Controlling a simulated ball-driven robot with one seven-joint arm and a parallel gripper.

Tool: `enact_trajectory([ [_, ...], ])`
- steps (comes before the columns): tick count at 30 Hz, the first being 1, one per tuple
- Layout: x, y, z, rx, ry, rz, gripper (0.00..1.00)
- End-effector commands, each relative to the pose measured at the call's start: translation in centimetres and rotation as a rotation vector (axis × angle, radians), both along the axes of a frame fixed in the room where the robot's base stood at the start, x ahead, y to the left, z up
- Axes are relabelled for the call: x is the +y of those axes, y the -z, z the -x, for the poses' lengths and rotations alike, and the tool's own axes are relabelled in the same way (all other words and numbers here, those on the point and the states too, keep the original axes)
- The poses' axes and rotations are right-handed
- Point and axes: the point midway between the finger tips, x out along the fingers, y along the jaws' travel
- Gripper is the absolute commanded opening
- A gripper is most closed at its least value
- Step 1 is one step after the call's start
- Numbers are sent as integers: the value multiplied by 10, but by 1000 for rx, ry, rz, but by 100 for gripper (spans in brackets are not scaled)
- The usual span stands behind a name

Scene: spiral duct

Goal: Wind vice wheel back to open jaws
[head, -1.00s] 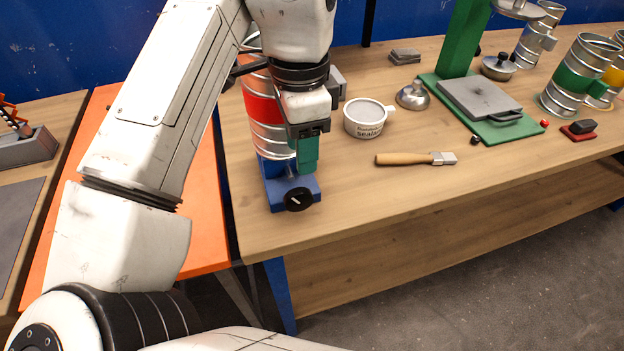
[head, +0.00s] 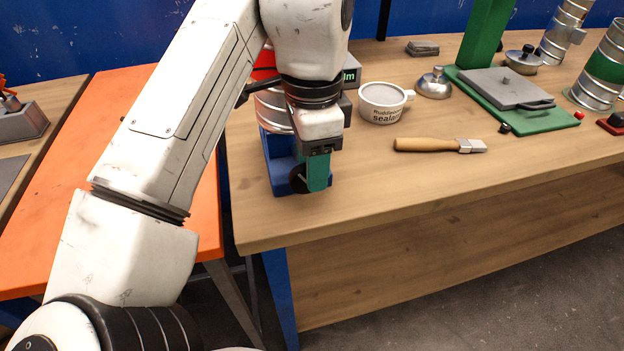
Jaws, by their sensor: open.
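The blue vice (head: 280,172) stands near the front left corner of the wooden bench. Its black wheel (head: 297,180) faces the front edge and is partly hidden behind my gripper. A silver duct piece with a red band (head: 266,62) stands at the vice, mostly covered by my arm. My gripper (head: 318,186) has green fingers and points down right in front of the wheel, overlapping its right side. I cannot tell whether the fingers touch the wheel. The fingers overlap each other from this side, and I see nothing held between them.
A sealant tub (head: 384,103) and a wooden-handled brush (head: 438,145) lie right of the vice. A metal-knobbed lid (head: 434,84) and a green press (head: 540,122) stand farther right. An orange table (head: 75,215) is at left. The bench front between vice and brush is clear.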

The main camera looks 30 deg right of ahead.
Motion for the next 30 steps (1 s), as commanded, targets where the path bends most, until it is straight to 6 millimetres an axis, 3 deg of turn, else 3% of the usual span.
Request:
enact_trajectory([
  [3, 0, 11, 0, 0, 0, 0, 45],
  [13, 0, 10, 0, 0, -1, 0, 45],
  [27, 0, 11, 0, 0, 0, 0, 0],
  [30, 0, 11, 0, 0, 0, 0, 0],
])
